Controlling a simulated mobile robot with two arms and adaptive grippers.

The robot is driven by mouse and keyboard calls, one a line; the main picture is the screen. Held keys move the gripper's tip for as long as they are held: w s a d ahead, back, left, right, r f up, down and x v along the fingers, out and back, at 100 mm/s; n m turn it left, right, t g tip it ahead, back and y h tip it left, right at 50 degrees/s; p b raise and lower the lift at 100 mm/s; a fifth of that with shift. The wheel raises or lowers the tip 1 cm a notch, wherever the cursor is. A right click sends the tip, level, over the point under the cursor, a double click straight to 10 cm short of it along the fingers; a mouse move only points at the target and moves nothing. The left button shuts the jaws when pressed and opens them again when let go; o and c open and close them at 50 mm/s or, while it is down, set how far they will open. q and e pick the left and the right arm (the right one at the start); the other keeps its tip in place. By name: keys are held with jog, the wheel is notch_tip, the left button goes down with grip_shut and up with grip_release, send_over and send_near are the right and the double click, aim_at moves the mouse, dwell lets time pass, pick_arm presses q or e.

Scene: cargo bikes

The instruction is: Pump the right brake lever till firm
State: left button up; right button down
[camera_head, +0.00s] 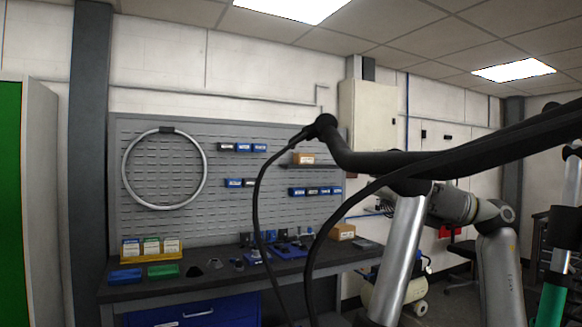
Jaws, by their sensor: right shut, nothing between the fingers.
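The black handlebar (375,161) of a cargo bike crosses the right half of the view, close to me. At its far left end is a dark fitting (324,126) with a short thin piece pointing left; I cannot tell for sure whether this is the brake lever. A black cable hangs down from there (256,200). A silver tube (401,255) stands below the bar. My right gripper (384,208) is shut and empty, mostly hidden behind the silver tube and bar. It is apart from the dark fitting. My left gripper is out of view.
A workbench (215,281) with tools and small boxes stands behind, under a grey pegboard (235,185) holding a wheel rim (126,165). A second black cable (322,235) loops in front of the bench. A compressor (420,285) stands on the floor at right.

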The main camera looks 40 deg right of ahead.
aim_at(297, 142)
jog(key=p+x, duration=0.7)
jog(key=x, duration=0.7)
jog(key=shift+a, duration=0.1)
jog(key=a+g+y, duration=0.1)
jog(key=g+y, duration=0.1)
jog(key=w+a+f+n+g+y+p, duration=0.1)
jog(key=g+y, duration=0.1)
jog(key=shift+w+a+f+n+g+p, duration=0.2)
jog(key=shift+n+g+p, duration=0.1)
jog(key=shift+g, duration=0.1)
dwell(0.4)
